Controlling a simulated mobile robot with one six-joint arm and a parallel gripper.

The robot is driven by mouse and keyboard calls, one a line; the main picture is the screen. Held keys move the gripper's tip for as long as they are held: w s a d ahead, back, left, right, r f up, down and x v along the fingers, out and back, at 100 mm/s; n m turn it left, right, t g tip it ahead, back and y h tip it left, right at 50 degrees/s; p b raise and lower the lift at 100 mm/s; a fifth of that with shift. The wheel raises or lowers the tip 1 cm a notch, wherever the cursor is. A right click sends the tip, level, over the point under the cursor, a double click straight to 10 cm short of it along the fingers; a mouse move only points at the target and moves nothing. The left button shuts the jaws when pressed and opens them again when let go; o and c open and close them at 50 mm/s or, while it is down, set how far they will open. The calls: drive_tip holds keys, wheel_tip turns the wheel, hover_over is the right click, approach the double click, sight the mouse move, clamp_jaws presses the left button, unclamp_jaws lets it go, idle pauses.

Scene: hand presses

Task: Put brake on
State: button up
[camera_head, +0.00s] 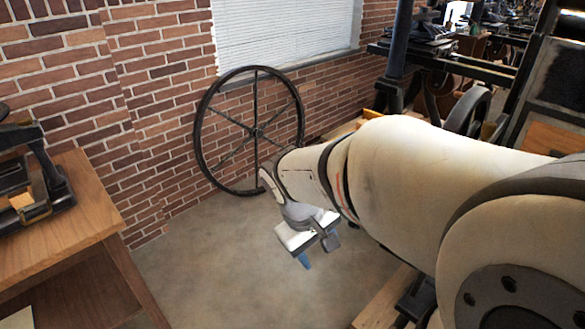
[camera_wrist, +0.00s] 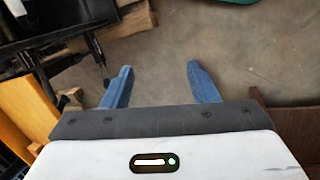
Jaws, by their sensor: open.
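My gripper (camera_wrist: 160,68) is open and empty, with its two blue fingers spread apart over bare floor in the wrist view. In the head view it hangs at the end of my arm, low in the middle, and one blue fingertip (camera_head: 304,261) shows pointing down. I cannot make out a brake in either view. A dark hand press (camera_head: 392,75) stands at the back right, partly hidden behind my arm. Dark machine parts on a wooden frame (camera_wrist: 15,100) show left of the fingers in the wrist view, apart from them.
A large spoked wheel (camera_head: 200,135) leans against the brick wall (camera_head: 160,80). A wooden table (camera_head: 85,205) with a small dark device (camera_head: 45,175) stands at the left. The concrete floor (camera_head: 200,260) between table and arm is clear. A green object (camera_wrist: 238,2) shows at the wrist view's top edge.

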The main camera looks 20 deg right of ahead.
drive_tip(key=w+d+f+n+g+h+b, duration=0.1)
drive_tip(key=w+d+f+n+h+b, duration=0.35)
drive_tip(key=w+d+f, duration=0.35)
drive_tip(key=w+d+f+n+g+h+b, duration=0.1)
drive_tip(key=w+d+f+n+h+b, duration=0.25)
drive_tip(key=d+f+h, duration=0.45)
drive_tip(key=w+d+f+n+t+h+b, duration=0.1)
drive_tip(key=w+d+f+n+t+b, duration=0.15)
drive_tip(key=w+d+f+n, duration=0.3)
drive_tip(key=w+d+f+n+t+h+b, duration=0.1)
drive_tip(key=w+d+f+n+t+b, duration=0.1)
drive_tip(key=w+f+n+t, duration=0.4)
drive_tip(key=shift+m+g+y, duration=0.25)
drive_tip(key=shift+m+g, duration=0.6)
drive_tip(key=w+d, duration=0.1)
drive_tip(key=d, duration=0.1)
drive_tip(key=w+d+f, duration=0.1)
drive_tip(key=d, duration=0.1)
drive_tip(key=w+d, duration=0.1)
drive_tip(key=d, duration=0.1)
drive_tip(key=shift+d+f, duration=0.2)
clamp_jaws()
drive_tip(key=shift+r, duration=0.1)
